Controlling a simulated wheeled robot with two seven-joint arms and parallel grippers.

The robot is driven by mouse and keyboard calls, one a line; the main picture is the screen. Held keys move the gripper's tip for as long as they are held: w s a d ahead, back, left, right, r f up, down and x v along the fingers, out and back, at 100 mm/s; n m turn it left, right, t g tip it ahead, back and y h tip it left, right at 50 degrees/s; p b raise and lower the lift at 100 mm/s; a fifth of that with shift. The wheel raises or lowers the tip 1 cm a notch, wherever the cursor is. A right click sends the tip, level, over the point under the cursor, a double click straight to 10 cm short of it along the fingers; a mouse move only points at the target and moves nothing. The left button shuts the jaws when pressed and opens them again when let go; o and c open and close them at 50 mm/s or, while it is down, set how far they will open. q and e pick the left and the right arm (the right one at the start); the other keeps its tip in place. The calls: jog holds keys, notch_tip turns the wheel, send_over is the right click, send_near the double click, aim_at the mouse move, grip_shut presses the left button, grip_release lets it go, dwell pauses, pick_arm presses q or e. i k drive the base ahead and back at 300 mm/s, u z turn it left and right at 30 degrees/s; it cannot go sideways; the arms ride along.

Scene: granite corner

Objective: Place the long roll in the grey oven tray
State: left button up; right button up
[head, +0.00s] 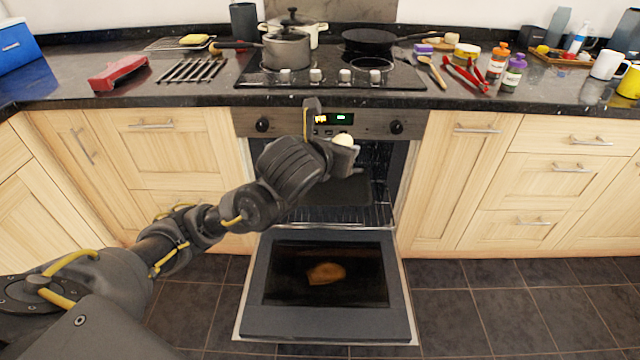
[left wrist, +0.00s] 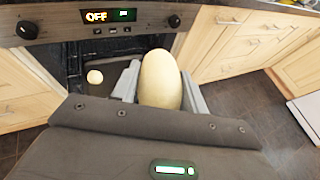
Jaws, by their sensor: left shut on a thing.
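The long roll (left wrist: 160,80) is pale and oval. It sits between the two fingers of my left gripper (left wrist: 158,88) in the left wrist view. In the head view only a pale end of the roll (head: 343,139) shows above my left gripper (head: 338,150), which is shut on it in front of the oven opening. The grey oven tray (head: 352,192) is inside the oven, below and behind the gripper, partly hidden by my arm. A small round pale piece (left wrist: 95,76) shows inside the oven in the left wrist view. My right gripper is not in view.
The oven door (head: 262,318) hangs open towards me. A brown bread-like shape (head: 326,272) shows on its glass; I cannot tell if it is a reflection. The control panel (head: 375,127) is just above the opening. Pots (head: 287,50) stand on the hob.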

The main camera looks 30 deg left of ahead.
aim_at(328, 186)
jog(key=z, duration=0.05)
jog(key=k, duration=1.2)
jog(key=z, duration=0.5)
jog(key=i, duration=0.4)
jog(key=z, duration=0.6)
jog(key=i, duration=1.3)
jog(key=u, duration=1.35)
jog(key=i, duration=0.7)
jog(key=z, duration=0.05)
